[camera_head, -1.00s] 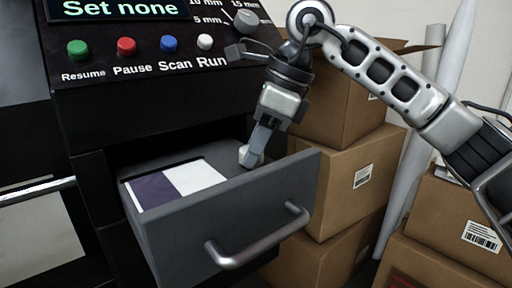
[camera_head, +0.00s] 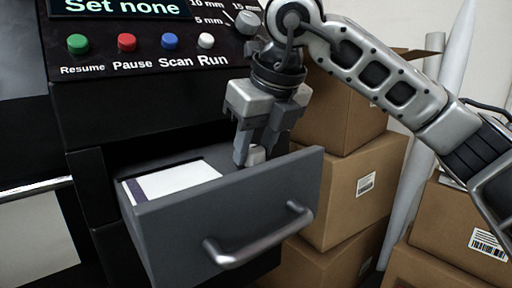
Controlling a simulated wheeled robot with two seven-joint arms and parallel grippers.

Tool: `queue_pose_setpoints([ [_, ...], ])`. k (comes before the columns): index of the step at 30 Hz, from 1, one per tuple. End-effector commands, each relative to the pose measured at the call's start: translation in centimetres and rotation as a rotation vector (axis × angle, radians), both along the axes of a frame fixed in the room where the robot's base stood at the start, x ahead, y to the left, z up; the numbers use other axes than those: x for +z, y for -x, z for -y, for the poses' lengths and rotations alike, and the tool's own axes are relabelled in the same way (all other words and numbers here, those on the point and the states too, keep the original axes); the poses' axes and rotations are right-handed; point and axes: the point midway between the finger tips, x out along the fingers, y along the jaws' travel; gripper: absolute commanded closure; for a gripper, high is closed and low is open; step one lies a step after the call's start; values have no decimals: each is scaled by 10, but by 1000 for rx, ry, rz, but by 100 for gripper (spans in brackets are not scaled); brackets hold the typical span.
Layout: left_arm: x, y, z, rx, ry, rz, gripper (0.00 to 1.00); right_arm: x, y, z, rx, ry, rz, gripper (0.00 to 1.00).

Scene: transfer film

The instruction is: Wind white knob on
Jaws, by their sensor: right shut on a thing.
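The white knob (camera_head: 257,155) sits inside the open drawer at its right end, mostly hidden by my fingers. My right gripper (camera_head: 250,153) points down into the drawer and is shut on the white knob. The film area (camera_head: 182,178) lies in the drawer to the left of the knob. It is nearly all white, with a thin dark purple strip (camera_head: 138,189) at its left edge. My left gripper is not in view.
The grey drawer front (camera_head: 180,228) has a metal handle (camera_head: 262,240). Above it a black panel carries Resume, Pause, Scan and Run buttons, a grey dial (camera_head: 247,20) and a screen reading "Set none". Cardboard boxes (camera_head: 345,190) stand close on the right.

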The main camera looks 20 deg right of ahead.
Motion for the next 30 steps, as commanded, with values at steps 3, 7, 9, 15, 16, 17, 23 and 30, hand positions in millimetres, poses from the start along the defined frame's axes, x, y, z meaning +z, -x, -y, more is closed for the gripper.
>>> queue_pose_setpoints([
  [3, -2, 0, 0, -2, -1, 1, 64, 1, 0, 0, -48, -2, 3, 87],
  [7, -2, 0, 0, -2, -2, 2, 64, 1, 0, 0, -82, 0, 2, 87],
  [9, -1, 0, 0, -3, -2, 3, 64, 1, 0, 0, -92, 0, 1, 87],
  [15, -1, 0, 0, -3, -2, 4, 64, 1, 0, 0, -105, -1, 1, 87],
  [16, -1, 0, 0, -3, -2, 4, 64, 1, 0, 0, -105, -1, 1, 87],
  [17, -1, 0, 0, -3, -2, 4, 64, 1, 0, 0, -105, -1, 0, 87],
  [23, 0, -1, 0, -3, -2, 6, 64, 1, 0, 0, -104, -1, 0, 87],
  [30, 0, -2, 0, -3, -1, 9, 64, 1, 0, -1, -103, 0, 0, 43],
])
